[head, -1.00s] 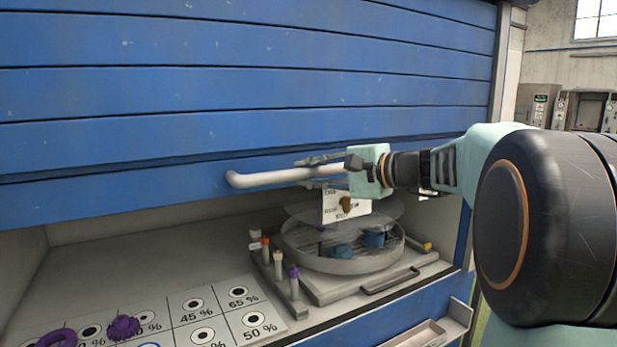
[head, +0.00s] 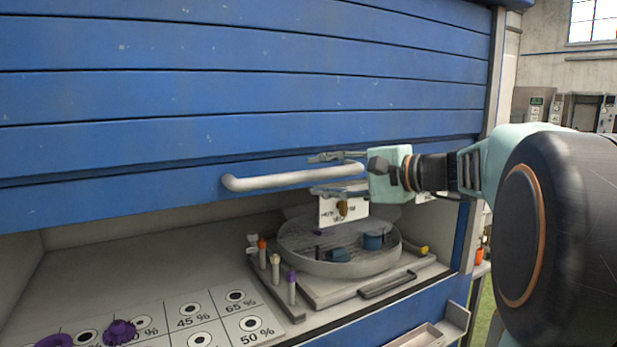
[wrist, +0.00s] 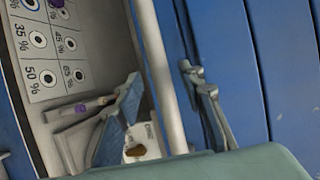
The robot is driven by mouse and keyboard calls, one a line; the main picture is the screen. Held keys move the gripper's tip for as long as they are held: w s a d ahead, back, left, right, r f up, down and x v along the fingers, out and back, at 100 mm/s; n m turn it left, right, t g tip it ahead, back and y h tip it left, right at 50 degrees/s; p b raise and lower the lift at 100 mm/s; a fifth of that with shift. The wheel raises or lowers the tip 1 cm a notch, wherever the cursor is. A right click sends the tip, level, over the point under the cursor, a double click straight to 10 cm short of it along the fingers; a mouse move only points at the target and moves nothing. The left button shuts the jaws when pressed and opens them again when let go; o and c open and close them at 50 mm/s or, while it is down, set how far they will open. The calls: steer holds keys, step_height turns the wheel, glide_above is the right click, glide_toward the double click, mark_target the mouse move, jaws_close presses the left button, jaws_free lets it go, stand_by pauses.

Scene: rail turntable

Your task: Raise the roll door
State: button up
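The blue slatted roll door (head: 240,95) is partly raised, with an open gap below its bottom slat. A pale bar handle (head: 265,181) runs across that slat; it also shows in the wrist view (wrist: 157,60). My gripper (head: 320,174) is open at the right part of the handle. One finger is above the bar and one below. In the wrist view my gripper (wrist: 165,98) has its fingers spread on either side of the bar, with visible gaps. The handle's right end is partly hidden by my gripper.
Inside the opening stands a round turntable tray (head: 340,266) with blue parts. A white card (head: 328,211) hangs just below my gripper. Several capped tubes (head: 275,268) stand in a rack beside a percent-marked mat (head: 212,318). A drawer (head: 425,336) juts out at lower right.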

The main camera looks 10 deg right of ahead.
steer(key=v, duration=0.7)
steer(key=shift+s+f, duration=0.1)
